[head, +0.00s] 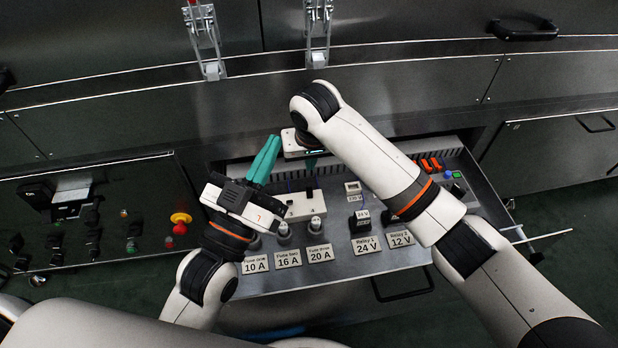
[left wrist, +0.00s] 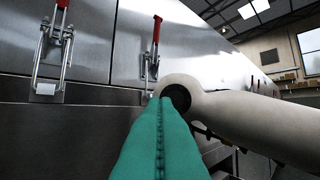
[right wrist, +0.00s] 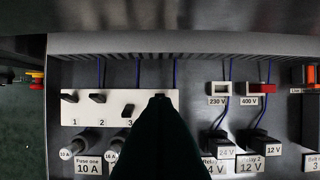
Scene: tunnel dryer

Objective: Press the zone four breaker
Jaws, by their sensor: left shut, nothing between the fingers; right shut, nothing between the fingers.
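The white breaker plate (right wrist: 110,118) carries dark levers numbered 1, 2 and 3 in the right wrist view. Lever three (right wrist: 127,111) sits lower than levers one (right wrist: 70,97) and two (right wrist: 97,98). My right gripper (right wrist: 159,98) is shut and empty, its dark fingers covering the plate's right end, where the fourth breaker is hidden. I cannot tell whether the tips touch it. In the head view the plate (head: 296,211) shows numbers 3 and 4 below my right gripper (head: 311,166).
Fuse holders (head: 315,225) stand in front of the plate, with labelled relays (head: 361,219) to the right. A red emergency button (head: 180,218) is on the left panel. Toggle clamps (head: 205,45) hang on the metal wall behind. My right arm spans the drawer's right side.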

